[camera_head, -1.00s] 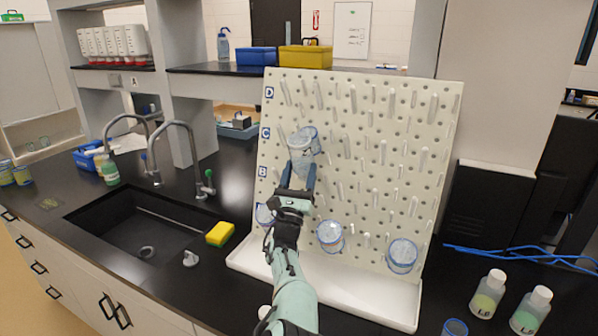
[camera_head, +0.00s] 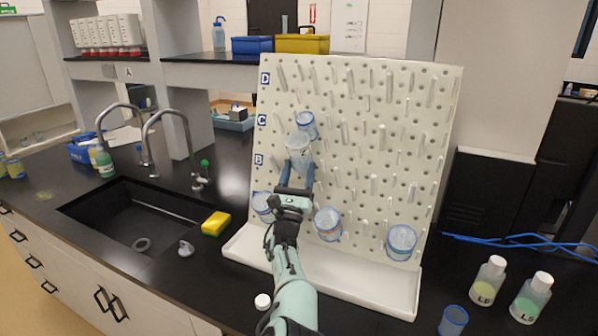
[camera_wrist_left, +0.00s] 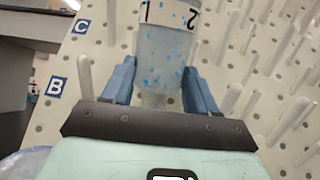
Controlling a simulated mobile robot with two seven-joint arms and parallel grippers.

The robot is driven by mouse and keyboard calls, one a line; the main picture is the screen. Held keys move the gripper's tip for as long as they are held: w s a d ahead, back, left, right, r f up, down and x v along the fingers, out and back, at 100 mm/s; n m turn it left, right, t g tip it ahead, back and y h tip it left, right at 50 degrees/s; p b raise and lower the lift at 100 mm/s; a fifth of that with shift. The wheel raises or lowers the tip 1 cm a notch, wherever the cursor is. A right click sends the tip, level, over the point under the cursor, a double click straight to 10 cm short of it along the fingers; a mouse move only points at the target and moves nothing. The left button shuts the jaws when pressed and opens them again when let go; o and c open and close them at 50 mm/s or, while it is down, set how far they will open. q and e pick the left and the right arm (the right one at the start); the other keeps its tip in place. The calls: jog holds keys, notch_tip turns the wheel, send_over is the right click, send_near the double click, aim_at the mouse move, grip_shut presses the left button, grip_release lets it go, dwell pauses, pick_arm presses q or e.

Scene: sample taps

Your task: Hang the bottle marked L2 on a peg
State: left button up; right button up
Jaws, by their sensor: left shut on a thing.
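My left gripper (camera_head: 296,172) is shut on a clear bottle (camera_head: 299,147) in front of the pegboard (camera_head: 350,150). The bottle is held with its narrow neck down between the fingers and its wide base up. In the left wrist view the bottle (camera_wrist_left: 162,55) has blue specks, and a dark marking with a 2 shows at its top edge; the rest is cut off. White pegs (camera_head: 374,185) stick out of the board, many of them bare. I cannot tell whether the bottle touches a peg. My right gripper is not in view.
A blue-rimmed vessel (camera_head: 306,122) hangs just above the held bottle. Others hang low on the board: left (camera_head: 262,205), middle (camera_head: 328,224) and right (camera_head: 401,241). The sink (camera_head: 135,215) and yellow sponge (camera_head: 216,223) lie left.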

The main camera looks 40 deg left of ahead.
pick_arm(q)
jog(key=shift+f, duration=0.2)
jog(key=o, duration=1.1)
jog(key=shift+r, duration=0.1)
jog(key=shift+s+d+f, duration=0.15)
jog(key=shift+s+f, duration=0.15)
jog(key=shift+f, duration=0.05)
jog(key=b+v, duration=0.2)
jog(key=v, duration=1)
jog(key=shift+s+b, duration=0.3)
jog(key=shift+b, duration=0.1)
